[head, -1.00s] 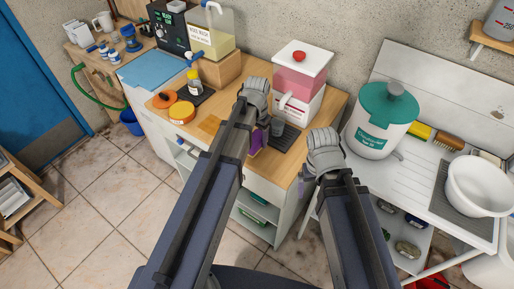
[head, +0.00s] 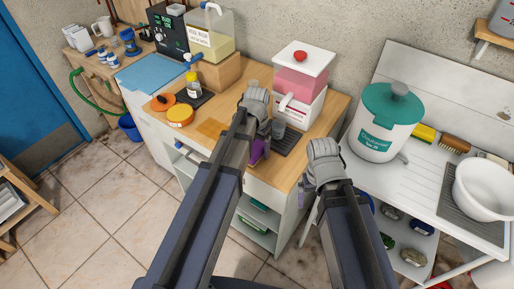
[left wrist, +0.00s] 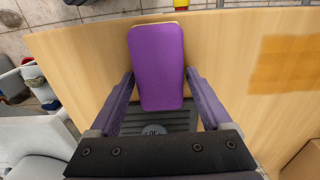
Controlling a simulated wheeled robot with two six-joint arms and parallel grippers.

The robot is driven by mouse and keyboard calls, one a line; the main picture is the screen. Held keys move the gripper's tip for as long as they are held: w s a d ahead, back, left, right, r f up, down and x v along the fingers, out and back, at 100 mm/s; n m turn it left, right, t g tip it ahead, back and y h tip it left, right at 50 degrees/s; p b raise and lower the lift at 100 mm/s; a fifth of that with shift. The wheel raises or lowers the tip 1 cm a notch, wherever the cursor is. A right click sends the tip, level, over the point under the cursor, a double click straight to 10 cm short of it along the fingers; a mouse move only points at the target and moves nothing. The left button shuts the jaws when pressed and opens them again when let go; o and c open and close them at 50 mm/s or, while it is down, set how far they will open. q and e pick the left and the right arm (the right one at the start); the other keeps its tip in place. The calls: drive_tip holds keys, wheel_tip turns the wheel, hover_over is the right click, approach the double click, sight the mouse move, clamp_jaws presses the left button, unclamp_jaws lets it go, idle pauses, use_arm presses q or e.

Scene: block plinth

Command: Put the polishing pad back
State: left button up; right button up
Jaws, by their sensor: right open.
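The purple polishing pad (left wrist: 158,70) fills the space between the fingertips of my left gripper (left wrist: 160,72) in the left wrist view. The fingertips meet its two long sides, and it appears held. A thin tan edge shows under its far end. In the head view the pad (head: 258,151) shows beside my left arm, near the counter's front edge; the fingers are hidden there. It is unclear whether the pad touches the counter. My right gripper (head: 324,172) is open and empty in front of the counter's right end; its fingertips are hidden.
A dark ribbed tray (head: 289,141) lies behind the pad, below the pink dispenser (head: 302,75). An orange-tan square (head: 211,128) marks bare counter to the left. The white sink unit (head: 420,170) stands right.

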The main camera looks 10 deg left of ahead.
sight(257, 146)
use_arm(q)
drive_tip(key=shift+o, duration=0.6)
drive_tip(key=shift+r, duration=0.1)
wheel_tip(257, 146, up, 12)
drive_tip(key=p, duration=1.2)
idle(0.6)
